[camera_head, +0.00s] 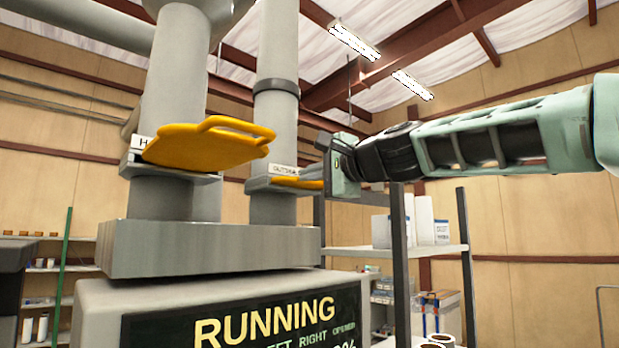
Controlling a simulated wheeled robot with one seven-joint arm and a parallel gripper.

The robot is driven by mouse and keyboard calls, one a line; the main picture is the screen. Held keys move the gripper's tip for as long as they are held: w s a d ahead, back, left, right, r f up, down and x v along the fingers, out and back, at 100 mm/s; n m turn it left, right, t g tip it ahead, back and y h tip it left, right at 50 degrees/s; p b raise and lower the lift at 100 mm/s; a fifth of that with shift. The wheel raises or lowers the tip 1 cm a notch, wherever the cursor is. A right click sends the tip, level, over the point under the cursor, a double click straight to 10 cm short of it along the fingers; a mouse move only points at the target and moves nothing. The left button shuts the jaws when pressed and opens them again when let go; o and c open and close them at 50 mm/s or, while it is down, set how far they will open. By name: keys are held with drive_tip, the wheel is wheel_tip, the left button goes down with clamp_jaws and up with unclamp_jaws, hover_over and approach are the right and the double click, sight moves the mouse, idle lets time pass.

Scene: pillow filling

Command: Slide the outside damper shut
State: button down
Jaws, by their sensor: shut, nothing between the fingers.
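The outside damper (297,183) is a yellow plate in a grey slot frame on the thinner right-hand pipe, under a partly hidden label that starts "OUTSIDE". Only a short part of the plate sticks out to the right of its slot. My gripper (328,165) is at the plate's outer end, coming from the right. Its fingers are shut with nothing between them, and they seem to be against or very close to the plate's end; contact is not clear. The other damper (210,145), a larger yellow plate with a loop handle, sticks far out of the left pipe.
The grey machine (210,247) under the pipes has a screen (245,322) reading "RUNNING", with lower text partly cut off. A shelf unit (448,250) with white containers stands behind my arm. Free air lies below my arm at the right.

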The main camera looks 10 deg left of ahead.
drive_tip(key=b+v, duration=0.6)
drive_tip(key=v, duration=0.4)
drive_tip(key=s+f+n+g+h+b, duration=0.1)
drive_tip(key=s+f+n+g+h, duration=0.2)
drive_tip(key=f, duration=0.9)
drive_tip(key=s+f+n+g+h, duration=0.15)
drive_tip(key=s+f, duration=0.35)
drive_tip(key=f, duration=0.7)
drive_tip(key=s+f+n+g+h+b, duration=0.1)
drive_tip(key=s+f+n+g+h, duration=0.2)
drive_tip(key=f, duration=0.9)
drive_tip(key=s+d+f+n+g+h+b, duration=0.1)
drive_tip(key=s+d+f+n+h, duration=0.2)
drive_tip(key=s+d+f, duration=0.5)
drive_tip(key=s+d+f+n+g+h, duration=0.2)
drive_tip(key=s+d+f+n, duration=0.3)
drive_tip(key=s+d+f, duration=0.3)
drive_tip(key=s+f+h, duration=0.1)
drive_tip(key=s+f, duration=0.3)
drive_tip(key=f, duration=0.3)
drive_tip(key=shift+s+d+f+b, duration=0.25)
drive_tip(key=shift+f+b, duration=0.15)
